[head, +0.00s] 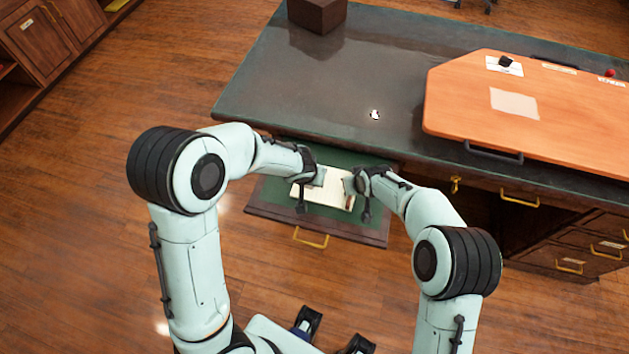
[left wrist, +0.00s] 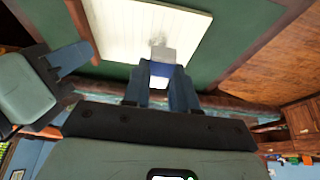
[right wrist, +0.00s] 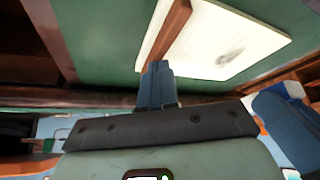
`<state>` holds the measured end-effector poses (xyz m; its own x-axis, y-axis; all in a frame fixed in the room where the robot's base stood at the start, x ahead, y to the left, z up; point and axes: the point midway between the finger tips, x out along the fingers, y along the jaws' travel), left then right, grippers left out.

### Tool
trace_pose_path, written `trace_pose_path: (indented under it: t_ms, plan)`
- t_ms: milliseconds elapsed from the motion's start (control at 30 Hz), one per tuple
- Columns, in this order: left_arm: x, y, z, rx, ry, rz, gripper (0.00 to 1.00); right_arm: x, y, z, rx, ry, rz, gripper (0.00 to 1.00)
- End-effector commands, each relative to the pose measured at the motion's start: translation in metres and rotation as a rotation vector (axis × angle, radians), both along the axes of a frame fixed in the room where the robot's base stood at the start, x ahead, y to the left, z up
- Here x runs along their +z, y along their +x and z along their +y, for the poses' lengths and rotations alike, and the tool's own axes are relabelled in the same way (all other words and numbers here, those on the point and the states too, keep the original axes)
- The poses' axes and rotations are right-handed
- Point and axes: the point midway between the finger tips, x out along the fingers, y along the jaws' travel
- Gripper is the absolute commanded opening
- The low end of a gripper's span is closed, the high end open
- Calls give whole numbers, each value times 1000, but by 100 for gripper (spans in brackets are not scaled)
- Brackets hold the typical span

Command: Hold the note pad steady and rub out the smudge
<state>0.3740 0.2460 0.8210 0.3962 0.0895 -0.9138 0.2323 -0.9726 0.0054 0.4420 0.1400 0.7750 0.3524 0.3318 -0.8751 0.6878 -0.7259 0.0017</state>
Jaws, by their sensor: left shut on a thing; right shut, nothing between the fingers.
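The cream note pad (head: 328,196) lies in an open green-lined drawer (head: 268,194). It has a brown band (right wrist: 172,30) near one end. A grey smudge (right wrist: 230,57) marks its page and shows partly in the left wrist view (left wrist: 157,40). My left gripper (head: 318,181) is shut on a white eraser with a blue sleeve (left wrist: 160,60). The eraser's white end is over the pad's edge, close to the smudge. My right gripper (right wrist: 157,68) is shut and empty, its tips by the pad's banded end. I cannot tell whether either touches the pad.
The dark desk top (head: 330,80) is above and behind the drawer. A brown box (head: 317,14) and a small white object (head: 375,114) are on it. An orange board (head: 560,115) with papers covers its right side. The drawer's front wall (head: 320,231) is close below both grippers.

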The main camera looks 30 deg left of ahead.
Motion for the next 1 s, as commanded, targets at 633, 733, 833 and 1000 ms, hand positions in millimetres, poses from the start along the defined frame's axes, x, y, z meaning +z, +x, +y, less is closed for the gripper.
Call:
trace_pose_path:
  t_ms: [633, 733, 833, 1000]
  plan:
    - [-17, 0, 0, 0, 0, 1, 2, -9, -4, -5, -1, -15, 17, 0]
    - [-19, 0, 0, -1, -1, 1, 2, -9, -4, -5, -1, -15, 17, 0]
    - [-20, 0, 0, 0, 0, 2, 2, -9, -4, -5, -1, -15, 17, 0]
    - [-20, -1, 0, 0, 0, 1, 2, -9, -4, -5, -1, -15, 17, 0]
